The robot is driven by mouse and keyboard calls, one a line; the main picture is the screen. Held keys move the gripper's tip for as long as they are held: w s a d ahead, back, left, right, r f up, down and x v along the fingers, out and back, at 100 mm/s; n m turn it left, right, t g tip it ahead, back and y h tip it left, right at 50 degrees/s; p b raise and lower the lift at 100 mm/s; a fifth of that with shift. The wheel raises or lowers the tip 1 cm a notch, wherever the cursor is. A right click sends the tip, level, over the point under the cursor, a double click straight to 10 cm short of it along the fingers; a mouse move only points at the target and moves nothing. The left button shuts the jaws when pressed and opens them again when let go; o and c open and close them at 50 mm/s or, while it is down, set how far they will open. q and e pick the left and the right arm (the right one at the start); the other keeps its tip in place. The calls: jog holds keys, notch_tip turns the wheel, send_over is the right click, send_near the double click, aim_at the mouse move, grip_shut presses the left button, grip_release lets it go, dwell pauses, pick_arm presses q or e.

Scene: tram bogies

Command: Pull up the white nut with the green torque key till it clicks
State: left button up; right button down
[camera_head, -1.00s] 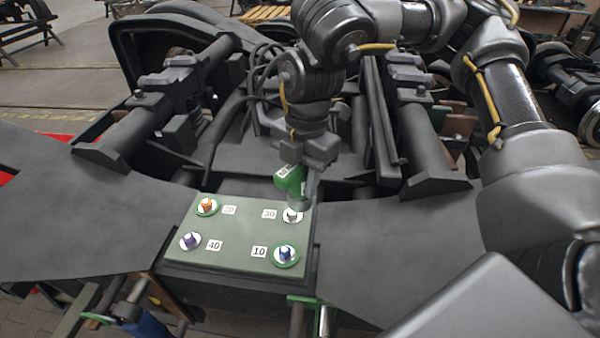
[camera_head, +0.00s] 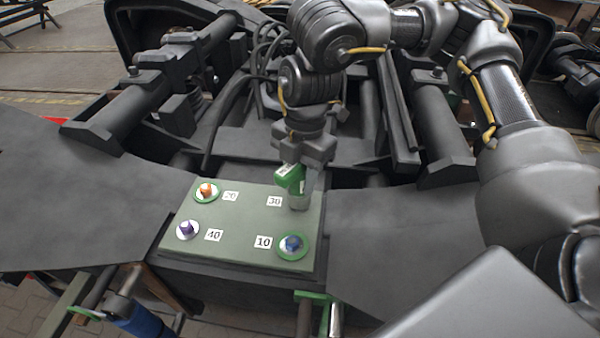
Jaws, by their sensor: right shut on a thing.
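My right gripper (camera_head: 305,160) points down over the green plate (camera_head: 235,246) and is shut on the green torque key (camera_head: 289,180). The key's grey socket (camera_head: 299,201) stands upright at the spot beside the label 30 (camera_head: 275,201). The white nut is hidden there, so I cannot tell how fully the socket sits on it. The orange nut (camera_head: 207,190) is by label 20, the purple nut (camera_head: 187,229) by label 40, and the blue nut (camera_head: 292,243) by label 10. Green rings surround the orange and blue nuts; a white ring surrounds the purple one. My left gripper is not in view.
The plate lies on the dark bogie frame (camera_head: 90,200), with beams and hoses behind it. Below the front edge are a blue-handled tool (camera_head: 143,318) and green-ended parts (camera_head: 310,296). The frame surfaces left and right of the plate are clear.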

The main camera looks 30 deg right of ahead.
jog(key=shift+s+f, duration=0.2)
jog(key=shift+f, duration=0.05)
jog(key=shift+w, duration=0.1)
jog(key=shift+m, duration=0.8)
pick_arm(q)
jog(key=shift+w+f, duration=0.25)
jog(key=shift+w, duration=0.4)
pick_arm(e)
jog(key=shift+m, duration=0.3)
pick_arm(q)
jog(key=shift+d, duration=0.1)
pick_arm(e)
jog(key=shift+m+t, duration=0.3)
jog(key=shift+m, duration=0.6)
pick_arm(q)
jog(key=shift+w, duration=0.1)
pick_arm(e)
jog(key=shift+m, duration=1)
